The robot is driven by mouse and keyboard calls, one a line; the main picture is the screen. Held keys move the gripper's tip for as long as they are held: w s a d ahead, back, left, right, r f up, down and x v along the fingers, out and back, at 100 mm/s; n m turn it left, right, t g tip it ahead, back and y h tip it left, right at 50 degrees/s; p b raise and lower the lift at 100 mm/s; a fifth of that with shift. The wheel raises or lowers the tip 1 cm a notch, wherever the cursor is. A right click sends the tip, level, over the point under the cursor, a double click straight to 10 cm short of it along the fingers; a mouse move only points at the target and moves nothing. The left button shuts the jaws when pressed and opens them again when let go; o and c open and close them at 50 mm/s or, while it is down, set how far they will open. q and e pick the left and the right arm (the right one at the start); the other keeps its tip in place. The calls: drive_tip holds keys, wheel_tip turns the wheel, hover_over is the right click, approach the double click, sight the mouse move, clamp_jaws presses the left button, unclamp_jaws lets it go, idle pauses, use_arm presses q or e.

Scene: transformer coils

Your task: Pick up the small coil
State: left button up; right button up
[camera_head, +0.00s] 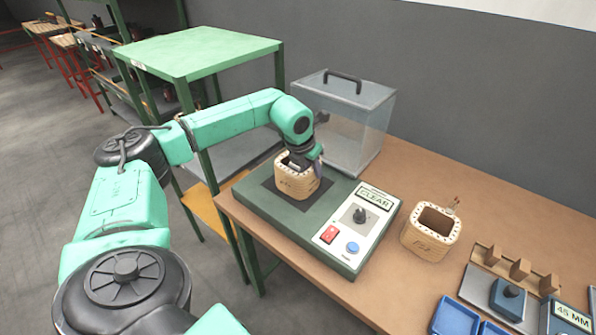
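A tan, box-shaped coil (295,187) with a dark opening sits on the dark pad of a green test unit. It looks like the smaller of two coils. My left gripper (302,161) points down at its top, at the opening and right rim. The fingertips are small and partly hidden, so I cannot tell whether they are open, shut or touching the coil. A second, larger-looking tan coil (421,242) with an open top stands on the table to the right, clear of the gripper. My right gripper is not in view.
The green unit (268,222) has a panel reading "CLEAR", a knob, a red switch and a blue button (353,247). A clear box (362,112) with a black handle stands behind. Blue trays (455,317) and wooden blocks (521,268) are at lower right. The table (400,290) is bare between.

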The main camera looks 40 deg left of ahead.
use_arm(q)
clamp_jaws()
drive_tip(key=shift+r, duration=0.15)
idle(1.1)
